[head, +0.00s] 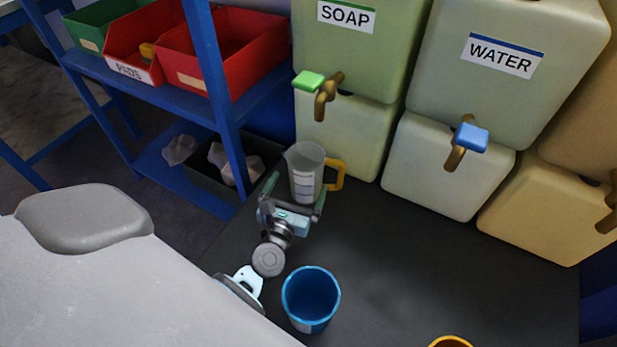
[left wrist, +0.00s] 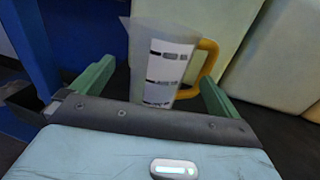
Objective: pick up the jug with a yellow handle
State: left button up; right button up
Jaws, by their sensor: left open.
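The jug with a yellow handle (head: 305,168) stands upright on the dark counter below the soap tank, its handle pointing right. It is pale and translucent with a marked white label. My left gripper (head: 296,194) is open, its green fingers pointing at the jug. In the left wrist view the jug (left wrist: 160,62) shows between and beyond the two fingers of the left gripper (left wrist: 150,85), with the handle behind the right finger. I cannot tell whether the fingers reach around the jug's sides. My right gripper is not in view.
A blue cup (head: 311,298) stands on the counter near my left forearm. A yellow-rimmed vessel (head: 451,342) shows at the bottom edge. Soap (head: 350,60) and water (head: 500,75) tanks with taps stand behind. A blue shelf (head: 180,100) with bins is at left. The counter's middle right is clear.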

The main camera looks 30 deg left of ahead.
pick_arm(q)
jog(key=shift+x, duration=3.15)
jog(key=shift+r, duration=0.1)
jog(key=c, duration=1.2)
jog(key=shift+o, duration=0.2)
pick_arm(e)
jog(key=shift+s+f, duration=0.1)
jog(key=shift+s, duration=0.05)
